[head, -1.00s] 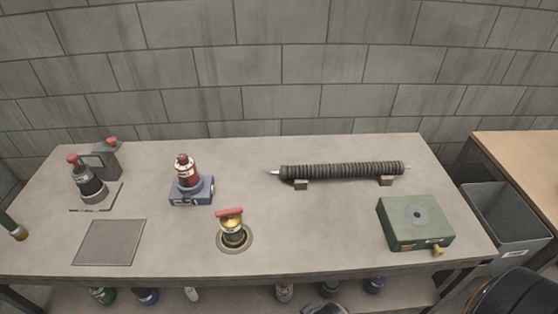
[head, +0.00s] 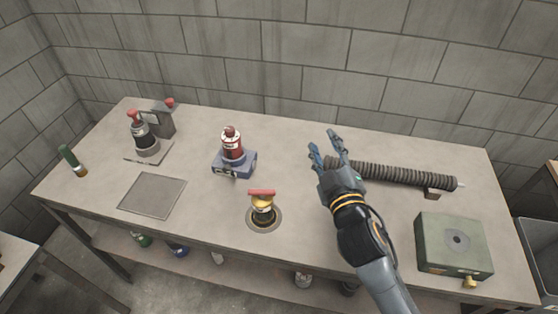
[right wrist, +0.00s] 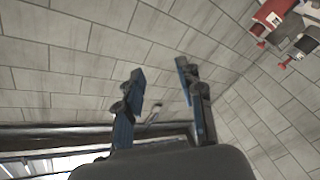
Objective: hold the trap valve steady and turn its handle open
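The trap valve (head: 263,211) appears to be the brass-yellow fitting set in a round collar near the table's front edge in the head view. Its red bar handle (head: 261,193) lies across the top, roughly left to right. My right gripper (head: 323,145) is open and empty, raised above the table to the right of and behind the valve, apart from it. Its two spread fingers also show in the right wrist view (right wrist: 160,72). My arm and hand hide part of the ribbed mesh tube (head: 395,175). My left gripper is out of view.
A red-and-white canister on a blue base (head: 235,160) stands behind the valve. A black bottle with a red cap (head: 144,135) is at the left. A green box (head: 452,246) is at the right. A flat grey plate (head: 152,195) lies left of the valve.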

